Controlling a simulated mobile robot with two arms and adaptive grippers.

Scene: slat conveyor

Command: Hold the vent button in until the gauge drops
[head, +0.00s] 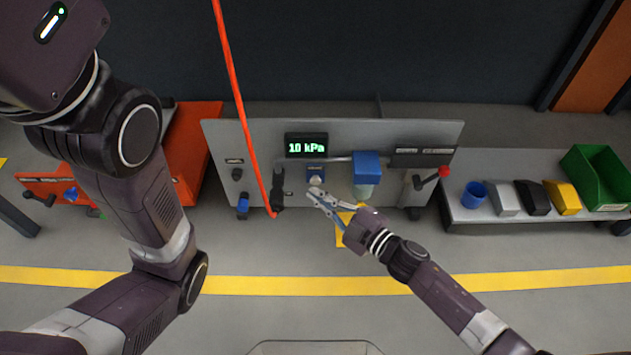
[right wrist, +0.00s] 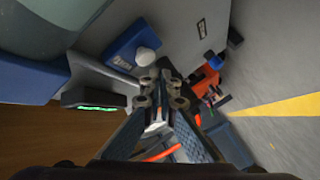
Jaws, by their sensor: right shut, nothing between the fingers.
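The gauge display (head: 306,147) on the grey panel reads 10 kPa in green; it also shows edge-on in the right wrist view (right wrist: 100,108). Below it, the pale round vent button (head: 315,180) sits on a blue plate; in the right wrist view the button (right wrist: 147,57) is seen clear of any cover. My right gripper (head: 316,193) is shut and empty, its tips just below the button. In the wrist view the fingertips (right wrist: 161,88) are close beside it; I cannot tell whether they touch. My left arm is at the left, its gripper outside the frame.
A red cable (head: 240,105) hangs in front of the panel, left of the button. A blue box (head: 367,165) sits right of the button, and a red-knobbed lever (head: 444,172) farther right. A side bench holds a blue cup (head: 474,194) and a green bin (head: 598,178).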

